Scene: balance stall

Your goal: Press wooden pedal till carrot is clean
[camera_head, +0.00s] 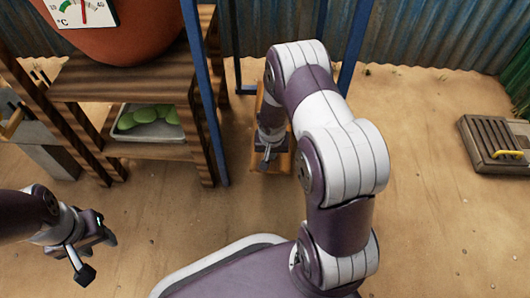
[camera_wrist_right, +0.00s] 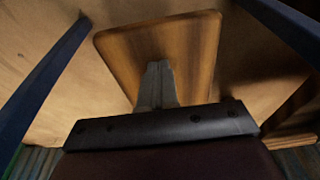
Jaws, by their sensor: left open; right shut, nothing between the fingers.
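The wooden pedal (camera_head: 286,161) is a brown board low down between the blue posts, partly hidden by my right arm. In the right wrist view the pedal (camera_wrist_right: 190,50) is a rounded board filling the upper middle. My right gripper (camera_head: 265,158) is shut and empty, with its fingertips over the pedal; its closed fingers (camera_wrist_right: 157,72) point at the board's face. I cannot tell whether they touch it. My left gripper (camera_head: 97,257) is open and empty at the lower left, away from the pedal. I see no carrot in either view.
Blue posts (camera_head: 205,90) stand beside my right arm. A wooden shelf (camera_head: 90,85) at the left bears a big terracotta pot (camera_head: 150,35) and a tray (camera_head: 147,133) of green items. A slatted box (camera_head: 493,145) with a yellow handle lies at the right. Sandy floor between is clear.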

